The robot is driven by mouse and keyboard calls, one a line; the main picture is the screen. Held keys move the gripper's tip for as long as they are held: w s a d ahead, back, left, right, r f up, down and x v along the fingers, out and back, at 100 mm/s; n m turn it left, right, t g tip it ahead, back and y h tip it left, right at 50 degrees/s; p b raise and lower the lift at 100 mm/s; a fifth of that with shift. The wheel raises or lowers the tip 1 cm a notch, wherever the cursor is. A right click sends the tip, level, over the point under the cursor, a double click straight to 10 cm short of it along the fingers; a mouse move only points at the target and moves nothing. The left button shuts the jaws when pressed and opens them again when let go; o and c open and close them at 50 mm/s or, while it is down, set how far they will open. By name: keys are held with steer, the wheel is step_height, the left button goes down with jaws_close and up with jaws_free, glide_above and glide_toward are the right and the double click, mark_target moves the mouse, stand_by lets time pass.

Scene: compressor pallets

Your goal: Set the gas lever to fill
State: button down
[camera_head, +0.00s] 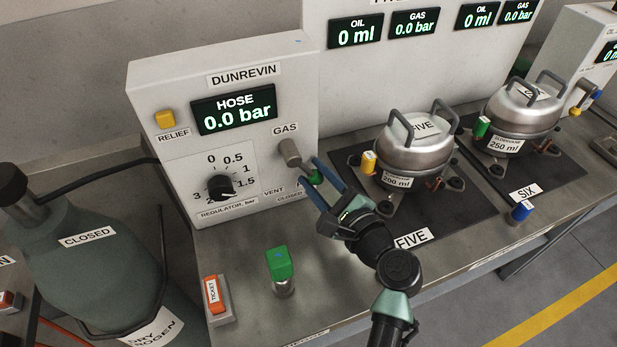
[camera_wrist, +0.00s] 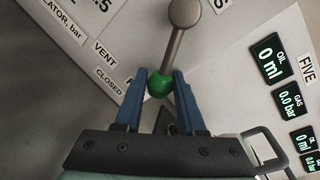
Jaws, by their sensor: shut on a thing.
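The gas lever is on the white DUNREVIN panel, under the GAS label. It has a grey hub (camera_head: 289,152) and a shaft ending in a green knob (camera_head: 316,177). In the head view the shaft slopes down and right from the hub. My gripper (camera_head: 312,182) is shut on the green knob, with its blue fingers on both sides. The wrist view shows the knob (camera_wrist: 160,85) between the fingertips and the shaft rising to the hub. The VENT and CLOSED labels (camera_wrist: 107,84) are readable left of the fingers; a third label beside them is mostly hidden by a finger.
The regulator dial (camera_head: 220,187) and the HOSE display (camera_head: 234,109), reading 0.0 bar, are left of the lever.

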steer(key=shift+w+d+r+n, duration=0.15)
steer(key=shift+d+r+n, duration=0.25)
steer(key=shift+n, duration=0.3)
steer(key=shift+f+h, duration=0.1)
steer(key=shift+h, duration=0.2)
steer(key=c, duration=0.8)
jaws_free()
steer(key=shift+d, duration=0.1)
steer(key=v, duration=1.3)
